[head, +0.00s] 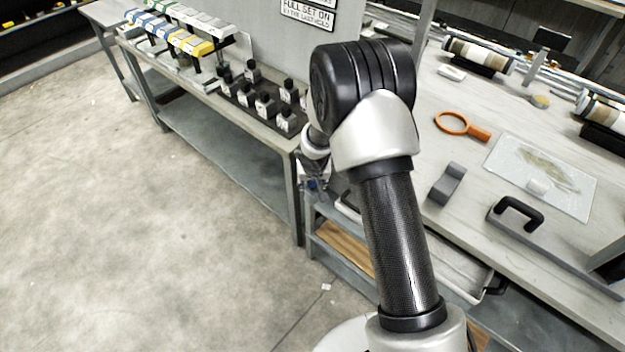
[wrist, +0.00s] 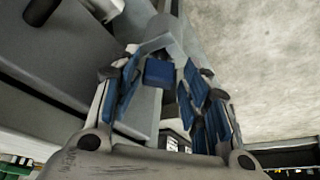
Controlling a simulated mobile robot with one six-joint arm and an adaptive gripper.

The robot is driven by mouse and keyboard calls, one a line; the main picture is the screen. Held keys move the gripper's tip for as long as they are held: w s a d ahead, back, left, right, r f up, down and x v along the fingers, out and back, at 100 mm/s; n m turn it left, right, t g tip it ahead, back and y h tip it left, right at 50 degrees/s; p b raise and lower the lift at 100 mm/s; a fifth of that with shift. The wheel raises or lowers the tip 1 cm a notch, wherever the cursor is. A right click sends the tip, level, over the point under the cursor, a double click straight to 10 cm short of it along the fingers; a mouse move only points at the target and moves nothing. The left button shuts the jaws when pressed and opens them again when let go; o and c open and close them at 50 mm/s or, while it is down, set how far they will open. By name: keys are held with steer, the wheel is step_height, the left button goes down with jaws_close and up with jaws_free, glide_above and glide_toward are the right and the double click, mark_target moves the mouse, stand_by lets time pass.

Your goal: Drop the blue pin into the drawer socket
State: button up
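A blue block-like piece (wrist: 160,72), possibly the blue pin, shows between the fingertips of my gripper (wrist: 162,82) in the wrist view. A grey angular part lies just beyond it. The fingers, with blue pads, stand apart on either side of the piece. I cannot tell whether the pads touch it. In the head view my gripper (head: 314,184) is small and partly hidden behind my arm, by the bench's left end. A drawer (head: 462,275) is under the right bench, partly behind my arm. I cannot make out the socket.
The right workbench (head: 455,205) holds an orange magnifier (head: 452,122), a clear sheet (head: 560,185), a grey block (head: 447,183) and a black handle (head: 515,212). Several black-topped blocks stand on the left bench (head: 215,98). The concrete floor (head: 130,220) at left is open.

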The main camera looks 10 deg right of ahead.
steer(key=shift+o, duration=0.3)
steer(key=shift+r, duration=0.1)
steer(key=shift+s+r, duration=0.1)
steer(key=shift+r, duration=0.3)
steer(key=v, duration=1.1)
steer(key=shift+s, duration=0.15)
steer(key=s+d+r, duration=0.2)
steer(key=s+r, duration=0.9)
steer(key=r, duration=0.4)
steer(key=s+r+n, duration=0.1)
steer(key=s+r, duration=0.1)
steer(key=s, duration=0.7)
steer(key=s+a+r, duration=0.1)
steer(key=s+r, duration=0.2)
steer(key=s, duration=0.7)
steer(key=shift+s+r+n+y, duration=0.25)
steer(key=shift+s+n+y, duration=0.05)
steer(key=shift+s+n, duration=0.1)
